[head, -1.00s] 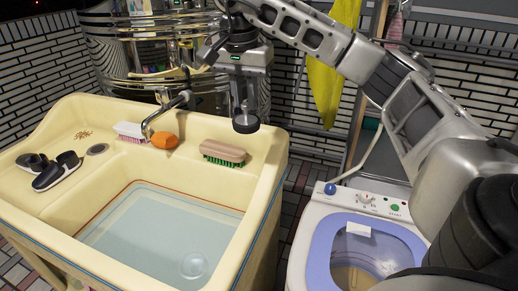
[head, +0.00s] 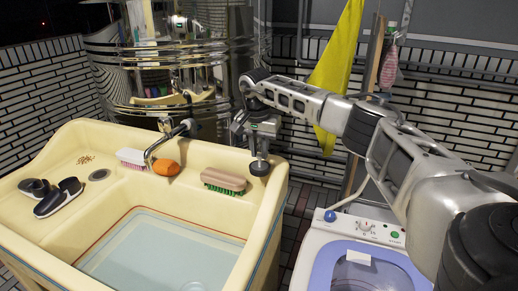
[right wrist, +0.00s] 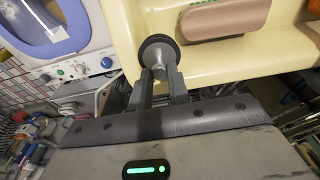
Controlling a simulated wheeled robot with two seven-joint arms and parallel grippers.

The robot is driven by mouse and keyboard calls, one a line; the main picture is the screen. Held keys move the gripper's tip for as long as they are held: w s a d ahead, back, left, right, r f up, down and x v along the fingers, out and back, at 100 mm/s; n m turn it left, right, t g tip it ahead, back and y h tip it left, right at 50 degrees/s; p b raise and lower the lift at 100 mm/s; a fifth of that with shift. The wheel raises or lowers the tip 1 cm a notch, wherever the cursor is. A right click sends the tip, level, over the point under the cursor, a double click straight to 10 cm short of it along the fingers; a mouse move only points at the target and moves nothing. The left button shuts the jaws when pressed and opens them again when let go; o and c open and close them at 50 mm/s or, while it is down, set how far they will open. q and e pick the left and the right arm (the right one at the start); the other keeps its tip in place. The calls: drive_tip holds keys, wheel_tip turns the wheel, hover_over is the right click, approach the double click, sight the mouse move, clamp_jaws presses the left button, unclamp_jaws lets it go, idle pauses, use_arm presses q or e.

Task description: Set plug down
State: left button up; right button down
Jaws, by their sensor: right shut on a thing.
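The plug (head: 259,168) is a small dark round stopper with a grey stem. My right gripper (head: 259,154) is shut on its stem from above. The plug is at the back right corner of the cream sink (head: 268,196), right of the pink-topped brush. Whether it touches the ledge, I cannot tell. In the right wrist view the plug (right wrist: 158,42) shows between the fingertips of the right gripper (right wrist: 162,74), with its dark disc over the sink's cream edge (right wrist: 128,30). My left gripper is not in view.
A brush with green bristles (head: 224,180) lies on the ledge near the plug. An orange object (head: 166,168), a white-and-pink brush (head: 132,158), a faucet (head: 168,138) and dark slippers (head: 58,197) are further left. A washing machine (head: 318,250) stands right of the sink.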

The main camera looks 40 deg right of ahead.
sight(257, 170)
drive_tip(key=shift+f, duration=0.2)
drive_tip(key=shift+f, duration=0.1)
drive_tip(key=shift+f, duration=0.25)
drive_tip(key=c, duration=1.3)
unclamp_jaws()
drive_tip(key=shift+r, duration=0.1)
drive_tip(key=shift+r, duration=0.35)
drive_tip(key=r, duration=0.4)
drive_tip(key=a+r, duration=0.1)
drive_tip(key=r, duration=0.6)
drive_tip(key=shift+s+a+r, duration=0.2)
drive_tip(key=shift+s+r, duration=0.1)
drive_tip(key=shift+r, duration=0.1)
